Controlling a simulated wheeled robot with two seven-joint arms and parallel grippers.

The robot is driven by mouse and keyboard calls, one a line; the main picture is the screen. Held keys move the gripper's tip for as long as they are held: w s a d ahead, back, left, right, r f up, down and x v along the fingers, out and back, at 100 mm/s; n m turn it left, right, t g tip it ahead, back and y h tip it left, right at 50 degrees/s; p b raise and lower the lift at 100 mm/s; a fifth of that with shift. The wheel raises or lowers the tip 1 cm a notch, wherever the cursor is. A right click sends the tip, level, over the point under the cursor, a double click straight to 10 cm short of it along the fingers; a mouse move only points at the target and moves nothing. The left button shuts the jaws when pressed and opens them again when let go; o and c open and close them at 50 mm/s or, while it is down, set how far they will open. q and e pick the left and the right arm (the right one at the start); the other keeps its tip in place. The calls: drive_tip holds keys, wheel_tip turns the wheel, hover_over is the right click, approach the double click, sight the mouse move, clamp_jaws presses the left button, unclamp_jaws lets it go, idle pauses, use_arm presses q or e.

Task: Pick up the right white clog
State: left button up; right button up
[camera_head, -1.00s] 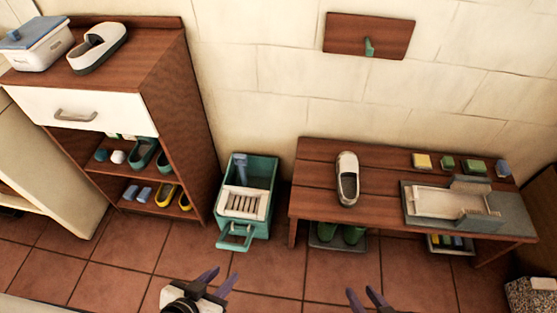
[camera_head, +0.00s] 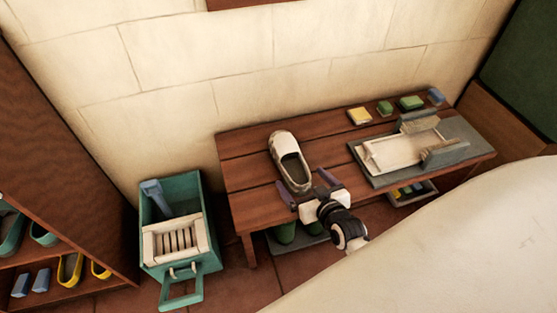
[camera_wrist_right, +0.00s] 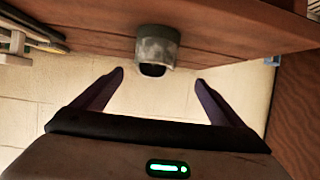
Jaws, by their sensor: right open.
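The right white clog (camera_head: 289,164) lies on the wooden bench (camera_head: 245,173), with its dark opening toward the front edge. In the wrist view the clog (camera_wrist_right: 157,47) is greyish with a dark opening, beyond and between the fingertips. My right gripper (camera_head: 306,187) is open at the bench's front edge, its two purple fingers at either side of the clog's near end. In the wrist view the gripper (camera_wrist_right: 159,77) holds nothing, and the clog shows ahead of the fingers. Whether any finger touches it I cannot tell. My left gripper is out of view.
A grey tray (camera_head: 465,139) with a white holder stands on the bench at right. Several sponges, one yellow (camera_head: 359,116), lie along the back. A teal crate (camera_head: 180,188) stands on the floor left of the bench. Green boots (camera_head: 285,233) are under the bench. A shelf (camera_head: 70,150) stands at far left.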

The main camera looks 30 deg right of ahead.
drive_tip(key=b, duration=0.5)
approach(291, 159)
drive_tip(key=shift+h, duration=0.3)
drive_tip(key=w+f, duration=0.2)
drive_tip(key=w, duration=0.1)
drive_tip(key=shift+w+a+f, duration=0.1)
drive_tip(key=shift+w+f, duration=0.05)
drive_tip(key=shift+w, duration=0.1)
drive_tip(key=b+x, duration=0.4)
drive_tip(key=shift+w+d+f+b, duration=0.1)
drive_tip(key=shift+w+d+b, duration=0.2)
drive_tip(key=shift+w+b, duration=0.35)
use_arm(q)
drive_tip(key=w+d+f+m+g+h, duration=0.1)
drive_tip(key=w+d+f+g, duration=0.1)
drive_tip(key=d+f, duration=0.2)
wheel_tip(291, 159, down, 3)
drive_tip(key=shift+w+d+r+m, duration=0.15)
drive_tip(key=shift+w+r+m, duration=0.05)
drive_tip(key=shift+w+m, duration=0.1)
use_arm(e)
drive_tip(key=c, duration=1.2)
drive_tip(key=shift+c, duration=0.4)
drive_tip(key=shift+r, duration=0.25)
